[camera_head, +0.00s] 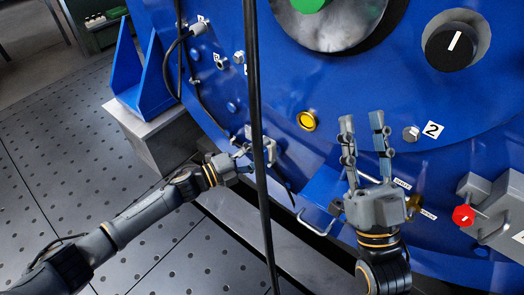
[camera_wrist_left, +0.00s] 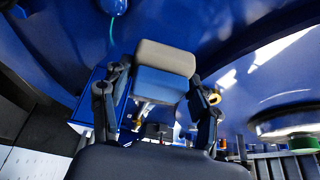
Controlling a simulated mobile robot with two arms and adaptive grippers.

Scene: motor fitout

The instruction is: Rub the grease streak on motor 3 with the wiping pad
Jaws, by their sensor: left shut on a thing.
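My left gripper (camera_head: 256,152) is low against the big blue motor (camera_head: 300,85), partly behind a black cable. In the left wrist view, my left gripper (camera_wrist_left: 158,108) is shut on the wiping pad (camera_wrist_left: 163,70), a block with a beige-grey upper part and a blue lower part. The pad is hard to make out in the head view. My right gripper (camera_head: 365,118) is open and empty, its fingers pointing up in front of the motor. I cannot make out a grease streak or a number 3 label for certain.
A black cable (camera_head: 258,100) hangs down in front of the motor. A blue bracket (camera_head: 140,75) stands at the left; the floor at lower left is clear.

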